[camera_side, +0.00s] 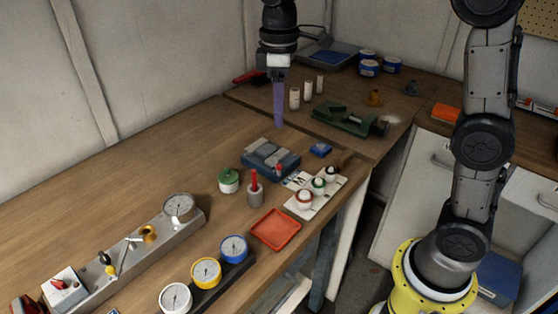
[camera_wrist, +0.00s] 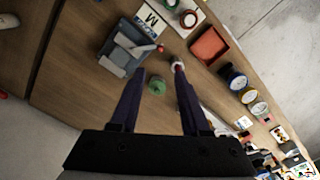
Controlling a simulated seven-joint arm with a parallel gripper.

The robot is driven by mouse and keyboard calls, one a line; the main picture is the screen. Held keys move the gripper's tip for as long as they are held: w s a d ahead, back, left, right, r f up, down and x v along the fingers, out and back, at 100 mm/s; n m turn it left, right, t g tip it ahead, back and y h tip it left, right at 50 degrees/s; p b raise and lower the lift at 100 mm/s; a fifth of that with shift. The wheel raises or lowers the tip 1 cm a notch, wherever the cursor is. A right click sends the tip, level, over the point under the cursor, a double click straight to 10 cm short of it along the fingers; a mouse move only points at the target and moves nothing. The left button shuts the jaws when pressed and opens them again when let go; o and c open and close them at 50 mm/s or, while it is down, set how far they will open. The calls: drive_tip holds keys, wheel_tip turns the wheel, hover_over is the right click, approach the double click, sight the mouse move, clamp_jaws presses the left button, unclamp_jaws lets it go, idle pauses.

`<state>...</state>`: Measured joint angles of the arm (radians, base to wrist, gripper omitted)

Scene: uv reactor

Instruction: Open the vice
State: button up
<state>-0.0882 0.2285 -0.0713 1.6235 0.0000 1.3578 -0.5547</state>
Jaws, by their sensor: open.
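The vice (camera_side: 270,158) is a blue-grey block with lighter grey jaws, standing on the wooden bench near its right edge. A small red-tipped handle (camera_side: 279,168) shows on its near side. In the wrist view the vice (camera_wrist: 128,46) lies at the upper left, its red-tipped handle (camera_wrist: 160,48) pointing right. Whether its jaws are apart is too small to tell. My gripper (camera_side: 279,122) hangs above the bench, behind and above the vice, pointing down. In the wrist view my gripper (camera_wrist: 159,74) has its two dark fingers spread with nothing between the tips.
A green-lidded jar (camera_side: 228,181), a grey cup with a red item (camera_side: 255,192), a white tray with jars (camera_side: 316,202) and a red tray (camera_side: 276,230) surround the vice. A green device (camera_side: 345,119) stands behind.

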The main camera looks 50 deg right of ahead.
sight(279, 164)
wheel_tip(279, 164, down, 14)
idle(0.6)
clamp_jaws()
drive_tip(key=shift+r, duration=0.1)
idle(1.2)
